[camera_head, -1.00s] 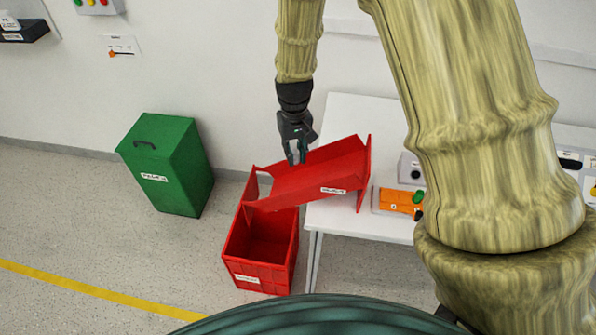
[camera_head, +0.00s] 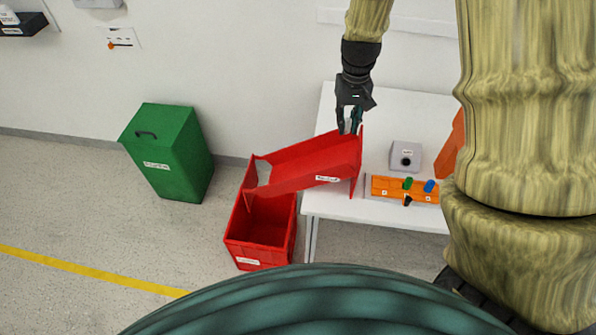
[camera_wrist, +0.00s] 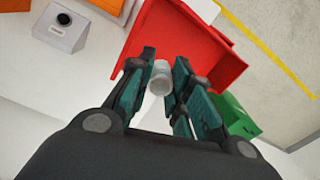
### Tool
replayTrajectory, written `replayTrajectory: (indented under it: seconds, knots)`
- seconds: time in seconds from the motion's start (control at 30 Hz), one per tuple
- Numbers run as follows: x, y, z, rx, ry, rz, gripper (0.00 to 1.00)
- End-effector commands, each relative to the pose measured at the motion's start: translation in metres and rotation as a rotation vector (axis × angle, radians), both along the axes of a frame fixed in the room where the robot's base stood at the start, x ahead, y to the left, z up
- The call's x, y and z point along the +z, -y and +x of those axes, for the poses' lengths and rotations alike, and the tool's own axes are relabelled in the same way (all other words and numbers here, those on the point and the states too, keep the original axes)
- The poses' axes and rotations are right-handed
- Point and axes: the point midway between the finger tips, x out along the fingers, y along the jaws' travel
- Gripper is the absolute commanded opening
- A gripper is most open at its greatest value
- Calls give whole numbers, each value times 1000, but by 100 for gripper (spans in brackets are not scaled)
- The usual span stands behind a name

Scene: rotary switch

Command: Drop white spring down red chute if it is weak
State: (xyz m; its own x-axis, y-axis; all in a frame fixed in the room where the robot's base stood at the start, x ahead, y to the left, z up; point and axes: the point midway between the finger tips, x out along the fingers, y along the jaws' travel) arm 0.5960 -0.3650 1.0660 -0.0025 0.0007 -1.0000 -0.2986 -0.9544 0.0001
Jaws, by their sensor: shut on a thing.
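The red chute (camera_head: 305,165) slopes down to the left from the white table, with its low end over a red bin (camera_head: 258,252). My gripper (camera_head: 349,130) is above the chute's high right end. In the wrist view, my gripper (camera_wrist: 160,85) is shut on the white spring (camera_wrist: 160,76), a small pale cylinder between the fingers. The red chute (camera_wrist: 205,35) shows beyond the fingertips there. The spring is too small to make out in the head view.
A green lidded bin (camera_head: 170,155) stands on the floor at left. My arm hides the right side.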

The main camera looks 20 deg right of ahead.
Motion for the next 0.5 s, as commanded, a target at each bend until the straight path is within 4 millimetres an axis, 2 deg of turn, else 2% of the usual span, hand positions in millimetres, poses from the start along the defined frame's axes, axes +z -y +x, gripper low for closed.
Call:
replayTrajectory:
  seconds: [0.03, 0.2, 0.5]
  knots:
    - [-10, 0, 0, 0, 0, 0, 0]
    - [-28, 0, 0, 0, 0, 0, 0]
    - [-42, 0, 0, 1, 1, 0, 0]
